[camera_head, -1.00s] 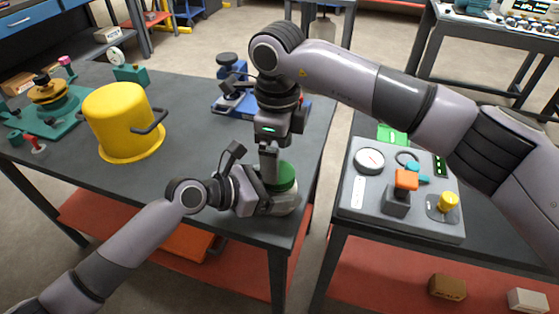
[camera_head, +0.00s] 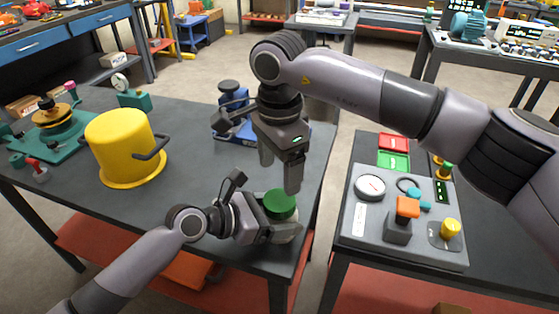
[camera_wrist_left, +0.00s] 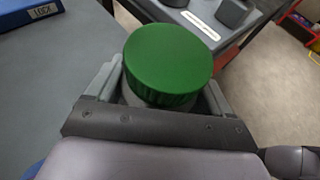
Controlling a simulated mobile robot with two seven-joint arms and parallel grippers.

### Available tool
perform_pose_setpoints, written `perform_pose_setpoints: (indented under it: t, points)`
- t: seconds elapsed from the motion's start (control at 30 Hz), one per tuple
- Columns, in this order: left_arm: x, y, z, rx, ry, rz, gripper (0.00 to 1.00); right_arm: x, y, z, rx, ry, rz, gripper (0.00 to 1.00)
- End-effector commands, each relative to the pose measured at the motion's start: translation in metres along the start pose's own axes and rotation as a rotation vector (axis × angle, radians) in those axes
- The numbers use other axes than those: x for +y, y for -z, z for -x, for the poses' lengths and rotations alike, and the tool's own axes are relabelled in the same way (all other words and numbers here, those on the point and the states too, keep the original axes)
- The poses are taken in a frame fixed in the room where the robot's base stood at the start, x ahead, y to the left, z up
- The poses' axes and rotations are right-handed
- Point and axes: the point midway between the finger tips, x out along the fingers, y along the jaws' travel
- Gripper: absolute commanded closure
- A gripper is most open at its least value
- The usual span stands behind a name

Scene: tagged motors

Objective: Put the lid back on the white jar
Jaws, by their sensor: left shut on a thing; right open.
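The white jar (camera_head: 284,232) stands upright at the near right corner of the dark table. The green lid (camera_head: 280,205) sits on top of the jar; in the left wrist view the lid (camera_wrist_left: 168,62) looks level and covers the mouth. Whether it is screwed tight I cannot tell. My left gripper (camera_head: 272,230) is shut around the jar's body, below the lid. In the left wrist view its fingers (camera_wrist_left: 160,100) flank the jar. My right gripper (camera_head: 281,172) is open and empty, above and just behind the lid, apart from it.
A yellow pot (camera_head: 121,150) with dark handles stands on the left of the table. A blue device (camera_head: 234,122) is behind my right gripper. A grey panel (camera_head: 372,235) with buttons and a gauge lies on the right table, across a gap.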

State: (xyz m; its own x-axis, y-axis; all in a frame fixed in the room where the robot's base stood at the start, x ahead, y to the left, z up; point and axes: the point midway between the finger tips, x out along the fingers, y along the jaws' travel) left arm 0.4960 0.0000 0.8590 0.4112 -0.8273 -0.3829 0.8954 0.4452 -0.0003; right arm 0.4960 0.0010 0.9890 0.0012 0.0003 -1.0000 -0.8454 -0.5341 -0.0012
Motion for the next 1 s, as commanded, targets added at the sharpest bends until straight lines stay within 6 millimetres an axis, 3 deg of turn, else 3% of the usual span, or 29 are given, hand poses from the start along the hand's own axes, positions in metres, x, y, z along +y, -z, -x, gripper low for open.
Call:
perform_pose_setpoints:
  t: [0.3, 0.73, 1.0]
  points:
    - [0.000, 0.000, 0.000, 0.000, 0.000, 0.000, 1.00, 0.000, 0.001, 0.009, 0.000, -0.001, 0.277, 0.23]
    - [0.000, 0.000, 0.000, 0.000, 0.000, 0.000, 1.00, 0.001, 0.001, 0.009, -0.001, -0.002, 0.301, 0.23]
    - [0.000, 0.000, 0.000, -0.001, 0.000, 0.000, 1.00, 0.001, 0.000, -0.022, -0.002, -0.005, 0.300, 0.23]
